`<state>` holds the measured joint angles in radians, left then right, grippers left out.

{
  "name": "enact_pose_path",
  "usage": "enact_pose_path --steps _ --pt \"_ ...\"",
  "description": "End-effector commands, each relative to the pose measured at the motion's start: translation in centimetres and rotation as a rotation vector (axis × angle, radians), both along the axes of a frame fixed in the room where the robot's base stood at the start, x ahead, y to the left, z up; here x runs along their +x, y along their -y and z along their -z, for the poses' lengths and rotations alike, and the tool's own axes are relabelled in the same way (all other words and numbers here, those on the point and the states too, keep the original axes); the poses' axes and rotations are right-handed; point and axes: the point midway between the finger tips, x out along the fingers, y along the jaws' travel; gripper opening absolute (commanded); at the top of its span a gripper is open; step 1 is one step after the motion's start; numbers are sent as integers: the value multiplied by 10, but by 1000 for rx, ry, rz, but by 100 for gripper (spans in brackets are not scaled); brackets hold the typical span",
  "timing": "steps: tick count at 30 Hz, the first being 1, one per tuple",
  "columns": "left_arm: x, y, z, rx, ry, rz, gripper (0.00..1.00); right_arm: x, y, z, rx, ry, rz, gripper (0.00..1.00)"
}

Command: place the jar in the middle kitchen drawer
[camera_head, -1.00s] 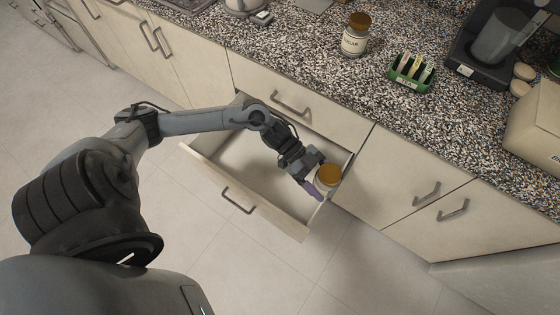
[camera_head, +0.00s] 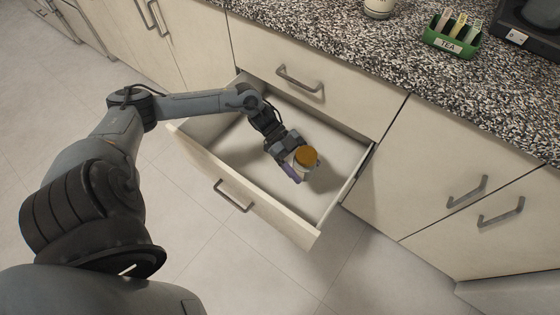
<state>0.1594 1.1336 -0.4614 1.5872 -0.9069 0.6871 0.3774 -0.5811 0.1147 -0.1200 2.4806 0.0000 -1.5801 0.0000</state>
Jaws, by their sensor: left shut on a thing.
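The jar (camera_head: 306,158) has a brown-orange lid and a pale body. My left gripper (camera_head: 293,165) is shut on it, with a purple finger pad showing at its side. The gripper and jar are over the inside of the open middle drawer (camera_head: 320,207), towards its right half. I cannot tell whether the jar's base touches the drawer floor. The drawer is pulled out and otherwise looks empty. My right gripper is not in view.
A closed drawer front with a handle (camera_head: 300,80) is above the open one. The speckled countertop (camera_head: 350,45) holds another jar (camera_head: 379,7) and a green tea box (camera_head: 452,36). Closed cupboard doors flank the drawer, and the floor in front is clear.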

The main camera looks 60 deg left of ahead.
Motion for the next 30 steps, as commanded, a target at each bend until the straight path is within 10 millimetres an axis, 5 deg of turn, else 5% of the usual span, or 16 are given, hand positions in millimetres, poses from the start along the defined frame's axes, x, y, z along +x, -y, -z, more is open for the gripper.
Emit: enact_pose_path --steps 15,30 --pt "-27 -87 59 1 1 -1 24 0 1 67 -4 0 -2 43" --pt "-31 -99 85 0 3 -1 24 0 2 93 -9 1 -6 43"
